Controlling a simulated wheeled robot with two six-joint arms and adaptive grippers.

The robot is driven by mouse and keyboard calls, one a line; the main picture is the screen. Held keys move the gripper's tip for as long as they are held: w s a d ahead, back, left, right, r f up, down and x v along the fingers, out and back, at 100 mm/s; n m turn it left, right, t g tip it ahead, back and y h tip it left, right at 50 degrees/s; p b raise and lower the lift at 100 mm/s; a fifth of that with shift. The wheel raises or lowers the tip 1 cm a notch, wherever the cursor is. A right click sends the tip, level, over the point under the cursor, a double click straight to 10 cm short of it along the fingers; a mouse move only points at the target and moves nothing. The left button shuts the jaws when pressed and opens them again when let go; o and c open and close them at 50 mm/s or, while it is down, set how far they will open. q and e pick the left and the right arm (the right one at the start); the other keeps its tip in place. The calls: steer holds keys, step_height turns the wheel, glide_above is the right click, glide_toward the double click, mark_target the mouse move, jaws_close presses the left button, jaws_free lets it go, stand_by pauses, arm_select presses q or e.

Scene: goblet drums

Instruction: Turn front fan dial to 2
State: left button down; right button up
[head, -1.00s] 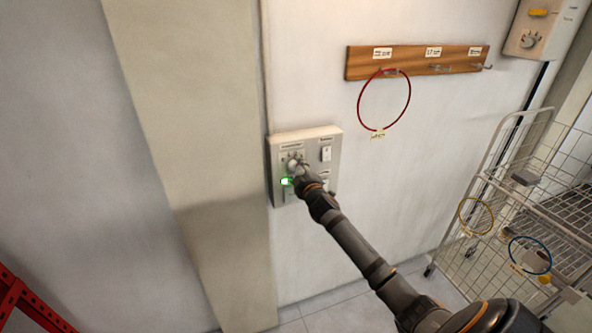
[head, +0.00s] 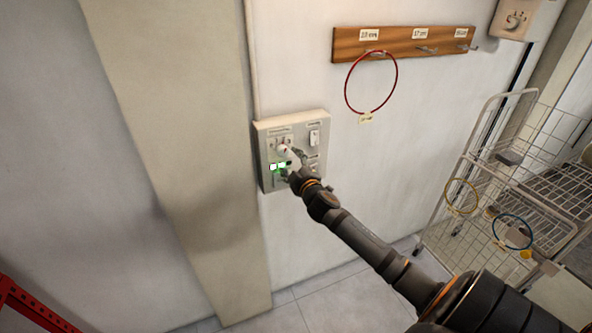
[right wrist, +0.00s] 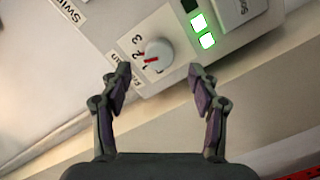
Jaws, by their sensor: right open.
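The front fan dial (right wrist: 157,52) is a round white knob with a red pointer mark, beside the printed numbers 1, 2 and 3. The dial also shows in the head view (head: 283,149) on the wall control panel (head: 264,168). Two green lights (right wrist: 203,30) next to the dial are lit, and a third square is dark. My right gripper (right wrist: 160,73) is open and empty, its fingertips just short of the dial and apart from it. My left gripper is in neither view.
A wooden hook rail (head: 400,43) with a red ring (head: 371,82) hangs above the panel. A wire cart (head: 500,180) stands at the right. Another wall box (head: 514,20) is at the upper right. A red frame (head: 30,308) is at the lower left.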

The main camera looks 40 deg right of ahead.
steer(key=v, duration=0.6)
steer(key=shift+s, duration=0.2)
steer(key=s+d+f+m+g, duration=0.1)
steer(key=s+d+f+g, duration=0.15)
steer(key=f, duration=0.75)
steer(key=s+d+f+m+g, duration=0.2)
steer(key=s+d+f, duration=0.1)
steer(key=f, duration=0.8)
steer(key=s+d+f+m+g, duration=0.1)
steer(key=s+d+f+g, duration=0.15)
steer(key=f, duration=0.75)
steer(key=s+a+f+m+g, duration=0.1)
steer(key=s+a+f+g, duration=0.1)
steer(key=s+f, duration=0.6)
steer(key=s+a+f+m+g, duration=0.1)
steer(key=s+a+f+g, duration=0.1)
steer(key=s+f, duration=0.55)
steer(key=s+a+f+g+y, duration=0.1)
steer(key=s+a+f, duration=0.4)
steer(key=s, duration=0.2)
steer(key=s+a+f+m+g+y, duration=0.1)
steer(key=s+a+f, duration=0.3)
steer(key=s, duration=0.4)
steer(key=s+a+f+g+y, duration=0.1)
steer(key=s+a+f+g, duration=0.1)
steer(key=s+a+f, duration=0.3)
steer(key=shift+s+a+f+m+g, duration=0.35)
steer(key=shift+s+a, duration=0.25)
steer(key=shift+s, duration=0.55)
